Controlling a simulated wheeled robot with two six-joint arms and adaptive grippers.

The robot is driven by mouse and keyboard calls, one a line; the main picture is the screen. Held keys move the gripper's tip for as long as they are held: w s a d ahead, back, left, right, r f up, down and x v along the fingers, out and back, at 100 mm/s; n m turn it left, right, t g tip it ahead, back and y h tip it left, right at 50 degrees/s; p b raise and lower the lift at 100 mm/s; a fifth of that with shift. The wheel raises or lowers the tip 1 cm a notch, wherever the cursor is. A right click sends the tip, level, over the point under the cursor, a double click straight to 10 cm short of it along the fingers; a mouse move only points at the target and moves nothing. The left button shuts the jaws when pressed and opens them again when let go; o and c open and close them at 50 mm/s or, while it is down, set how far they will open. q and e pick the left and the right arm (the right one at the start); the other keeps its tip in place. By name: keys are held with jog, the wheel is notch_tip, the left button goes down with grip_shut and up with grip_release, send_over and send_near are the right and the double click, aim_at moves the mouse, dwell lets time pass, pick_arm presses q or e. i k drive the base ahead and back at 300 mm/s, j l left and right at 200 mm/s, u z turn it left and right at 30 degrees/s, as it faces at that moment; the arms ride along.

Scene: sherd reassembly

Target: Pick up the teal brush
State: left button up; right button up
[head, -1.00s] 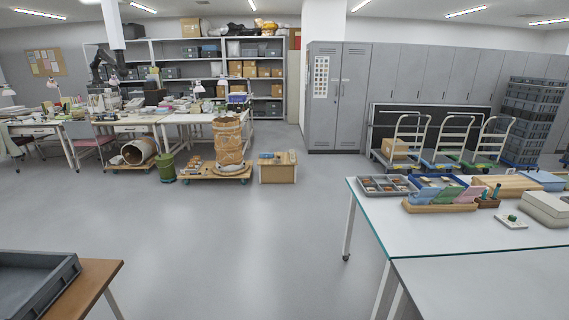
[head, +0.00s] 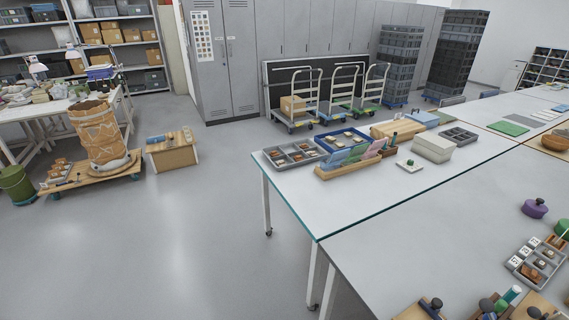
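No brush can be made out for certain. A teal-green cylinder (head: 510,294) with a pale end stands out among dark round-topped items at the bottom right of the head view, on the near table; it may be a handle, but it is partly cut off by the frame edge. Small dark teal upright items (head: 394,138) stand in a small holder on the far part of the table, too small to identify. Neither of my grippers is in view.
The long white table (head: 410,230) fills the right side. It bears a grey compartment tray (head: 291,155), a wooden card rack (head: 350,166), a white box (head: 434,147), a purple lidded item (head: 535,208) and a tray of labelled sherds (head: 537,262).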

aim_at(394, 139)
jog(key=i+j+z, duration=0.25)
jog(key=i+z, duration=0.25)
jog(key=i+j+z, duration=0.5)
jog(key=k+l, duration=0.1)
